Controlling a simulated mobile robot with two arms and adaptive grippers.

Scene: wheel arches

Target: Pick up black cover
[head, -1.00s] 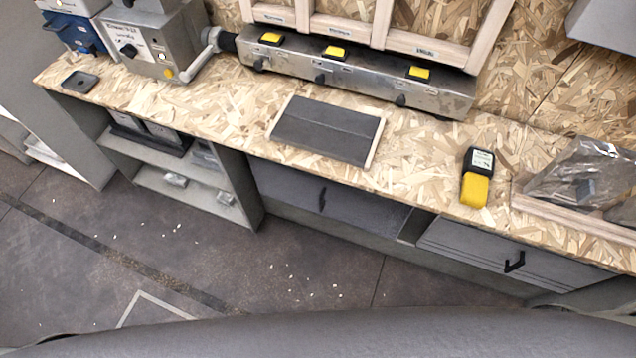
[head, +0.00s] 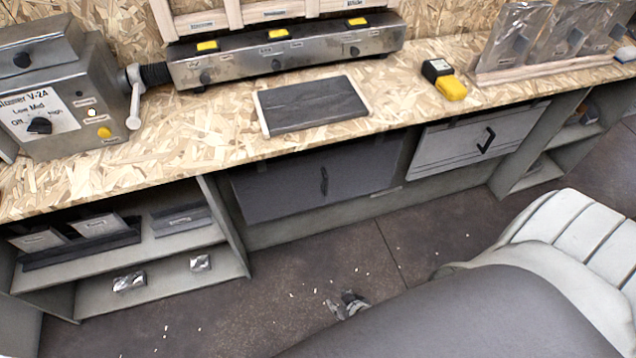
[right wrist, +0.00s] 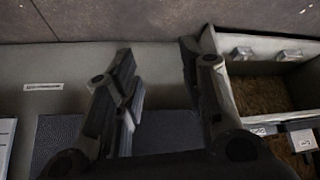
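No object is clearly marked as the black cover. A dark flat panel with pale wooden side strips (head: 313,105) lies on the workbench in the head view; I cannot tell whether it is the cover. My right gripper (head: 347,303) shows small in the head view, low in front of the bench and well apart from the panel. In the right wrist view its two fingers (right wrist: 160,70) are spread with nothing between them. A dark drawer front (right wrist: 165,130) is behind them. My left gripper is not in view.
A grey machine with a crank (head: 75,95) stands on the bench at left. A yellow and black device (head: 444,80) lies right of the panel.

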